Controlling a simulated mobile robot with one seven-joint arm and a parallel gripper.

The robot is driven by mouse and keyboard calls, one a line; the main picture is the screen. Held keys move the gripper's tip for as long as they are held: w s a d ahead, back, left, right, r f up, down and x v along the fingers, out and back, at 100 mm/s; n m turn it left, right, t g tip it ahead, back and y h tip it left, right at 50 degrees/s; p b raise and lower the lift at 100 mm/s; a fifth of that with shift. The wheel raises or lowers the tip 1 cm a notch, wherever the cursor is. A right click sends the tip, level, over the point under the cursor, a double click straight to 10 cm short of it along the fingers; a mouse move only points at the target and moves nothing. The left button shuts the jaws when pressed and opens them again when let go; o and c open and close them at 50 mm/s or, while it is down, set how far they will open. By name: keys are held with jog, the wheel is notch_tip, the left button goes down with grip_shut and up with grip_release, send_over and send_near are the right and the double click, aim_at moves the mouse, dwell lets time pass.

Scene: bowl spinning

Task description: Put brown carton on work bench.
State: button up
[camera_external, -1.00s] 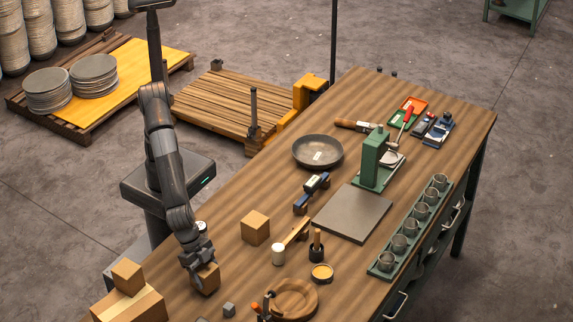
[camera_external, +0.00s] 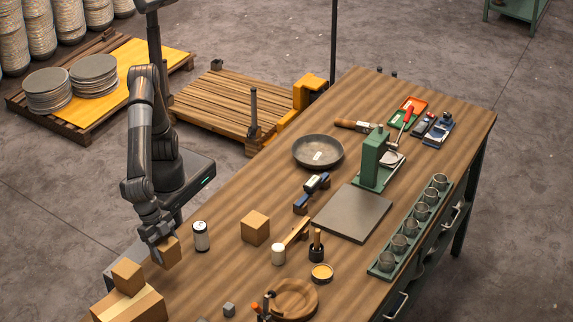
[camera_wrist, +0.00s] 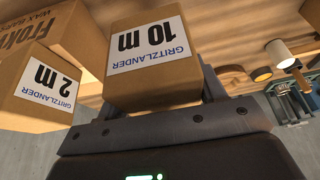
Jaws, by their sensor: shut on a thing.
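My gripper (camera_external: 161,254) is shut on a small brown carton (camera_external: 172,248) near the left edge of the work bench (camera_external: 215,275). The carton appears to be held above the bench. In the wrist view the held carton (camera_wrist: 155,78) fills the centre and bears a white label reading "GRITZLANDER 10 m"; one dark finger shows along its right side. Another brown carton (camera_external: 255,227) stands on the bench to the right of my gripper.
A wooden dish (camera_external: 292,299) and grey cube (camera_external: 229,309) lie nearer the front.

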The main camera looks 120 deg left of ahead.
jog(key=w+a+r+n+y, duration=0.1)
jog(key=w+a+n, duration=0.2)
jog(key=w+a, duration=2)
jog(key=w+a+r+n+y, duration=0.1)
jog(key=w+a, duration=0.1)
jog(key=a, duration=1.1)
jog(key=w+a+n, duration=0.2)
jog(key=a, duration=1.1)
jog(key=shift+m+g, duration=0.3)
jog(key=w+a+f, duration=0.1)
jog(key=a+f, duration=0.1)
jog(key=a, duration=0.1)
jog(key=w+a+f, duration=0.1)
jog(key=a+f, duration=0.1)
jog(key=a, duration=0.2)
jog(key=w+a+f, duration=0.2)
jog(key=a+f, duration=0.1)
jog(key=a, duration=0.1)
jog(key=shift+w, duration=0.1)
jog(key=shift+f, duration=1.85)
jog(key=shift+f, duration=0.1)
